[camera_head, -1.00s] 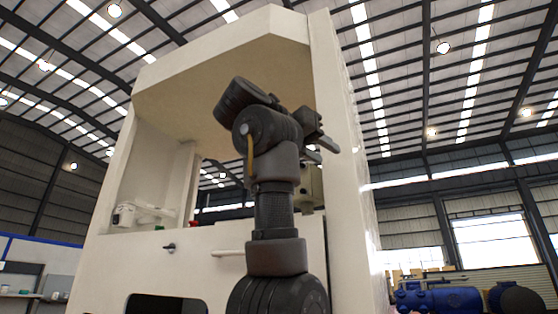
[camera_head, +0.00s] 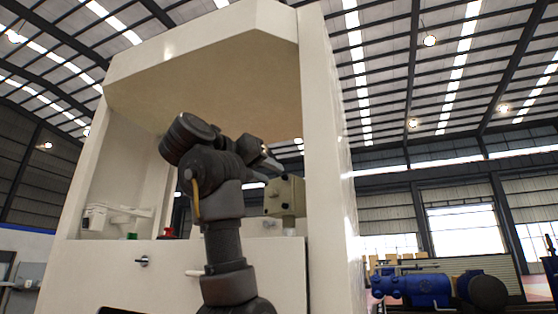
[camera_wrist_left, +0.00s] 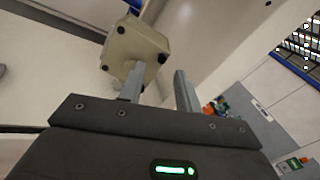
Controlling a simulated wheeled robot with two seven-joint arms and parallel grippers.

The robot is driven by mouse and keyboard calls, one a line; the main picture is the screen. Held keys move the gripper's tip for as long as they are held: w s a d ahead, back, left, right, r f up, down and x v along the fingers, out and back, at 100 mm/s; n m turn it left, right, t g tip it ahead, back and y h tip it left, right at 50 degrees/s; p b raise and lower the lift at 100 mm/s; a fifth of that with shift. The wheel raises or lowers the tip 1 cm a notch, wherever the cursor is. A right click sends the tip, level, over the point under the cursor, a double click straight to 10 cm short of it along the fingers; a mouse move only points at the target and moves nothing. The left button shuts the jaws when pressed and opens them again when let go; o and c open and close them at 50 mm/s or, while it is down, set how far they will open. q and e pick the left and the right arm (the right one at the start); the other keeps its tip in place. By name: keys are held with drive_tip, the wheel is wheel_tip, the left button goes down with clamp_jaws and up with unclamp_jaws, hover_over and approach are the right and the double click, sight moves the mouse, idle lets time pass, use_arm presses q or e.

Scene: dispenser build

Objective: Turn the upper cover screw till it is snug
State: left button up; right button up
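A beige block-shaped housing (camera_head: 285,197) stands on a pale post inside the right part of the white machine frame. In the left wrist view the same housing (camera_wrist_left: 134,46) shows a face with dark screw heads near its corners, one of them a dark screw (camera_wrist_left: 162,58) at the right corner. I cannot tell for sure which is the upper cover screw. My left gripper (camera_head: 269,170) is beside the housing. In the left wrist view its two grey fingers (camera_wrist_left: 159,72) are apart, with nothing between them; the left finger overlaps the housing's lower edge. My right gripper is not in view.
The white machine frame (camera_head: 318,130) surrounds the housing, with an upright close on its right and a roof panel above. A small dark knob (camera_head: 142,261) sits on the front panel. Blue tanks (camera_head: 415,288) stand far off to the right.

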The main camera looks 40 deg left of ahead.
sight(284, 178)
use_arm(q)
drive_tip(key=w+p, duration=0.2)
drive_tip(key=w, duration=0.1)
drive_tip(key=shift+w+d+r, duration=0.1)
drive_tip(key=shift+d+r, duration=0.05)
drive_tip(key=shift+d, duration=0.05)
drive_tip(key=shift+w+p, duration=0.3)
drive_tip(key=shift+w, duration=0.3)
drive_tip(key=shift+f, duration=0.2)
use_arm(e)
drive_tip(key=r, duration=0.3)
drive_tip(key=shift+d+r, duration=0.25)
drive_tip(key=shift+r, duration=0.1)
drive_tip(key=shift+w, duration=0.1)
use_arm(q)
drive_tip(key=shift+s, duration=0.1)
clamp_jaws()
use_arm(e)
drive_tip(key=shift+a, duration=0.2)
